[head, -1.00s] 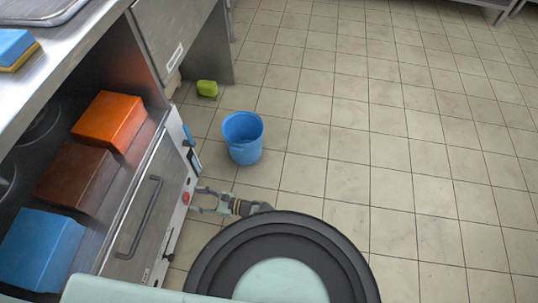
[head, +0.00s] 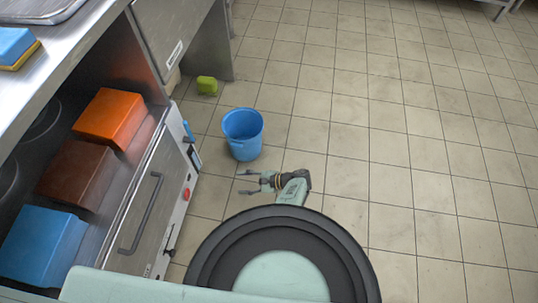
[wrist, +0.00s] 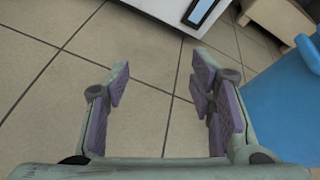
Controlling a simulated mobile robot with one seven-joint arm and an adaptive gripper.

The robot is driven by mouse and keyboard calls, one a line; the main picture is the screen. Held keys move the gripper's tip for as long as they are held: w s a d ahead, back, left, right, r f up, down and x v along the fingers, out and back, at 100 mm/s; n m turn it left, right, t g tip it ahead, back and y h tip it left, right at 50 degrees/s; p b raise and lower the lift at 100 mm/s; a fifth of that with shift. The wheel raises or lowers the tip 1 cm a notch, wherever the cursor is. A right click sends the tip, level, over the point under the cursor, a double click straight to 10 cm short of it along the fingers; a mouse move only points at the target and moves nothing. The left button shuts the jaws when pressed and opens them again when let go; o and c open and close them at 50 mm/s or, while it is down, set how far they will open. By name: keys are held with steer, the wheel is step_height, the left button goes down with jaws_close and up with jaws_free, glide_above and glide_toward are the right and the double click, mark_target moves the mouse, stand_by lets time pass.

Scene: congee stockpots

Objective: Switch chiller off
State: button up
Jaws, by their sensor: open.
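The chiller is the steel-fronted unit (head: 140,205) at the lower left, with a dark bar handle (head: 141,213). Its narrow white control strip (head: 180,207) carries a red button (head: 187,194), a dark knob (head: 171,240) lower down and a small display (head: 196,158). Whether the button is pressed cannot be told. My gripper (head: 241,182) is open and empty over the floor, to the right of the strip and apart from it. In the wrist view my gripper's fingers (wrist: 160,78) are spread over bare tiles, with the display (wrist: 200,11) at the top. The red button is not visible there.
A blue bucket (head: 243,136) stands on the floor close beyond my gripper and shows at the right of the wrist view (wrist: 284,100). A green block (head: 207,86) lies behind it. Orange, brown and blue boxes sit on the shelf. The floor to the right is clear.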

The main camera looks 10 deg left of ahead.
steer(key=w+d+r+n+t+h, duration=0.1)
steer(key=w+d+r+n+h, duration=0.3)
steer(key=w+d, duration=0.4)
steer(key=shift+w+d+r+t+h, duration=0.35)
steer(key=shift+w+r, duration=0.25)
steer(key=shift+w, duration=0.7)
steer(key=shift+a, duration=0.1)
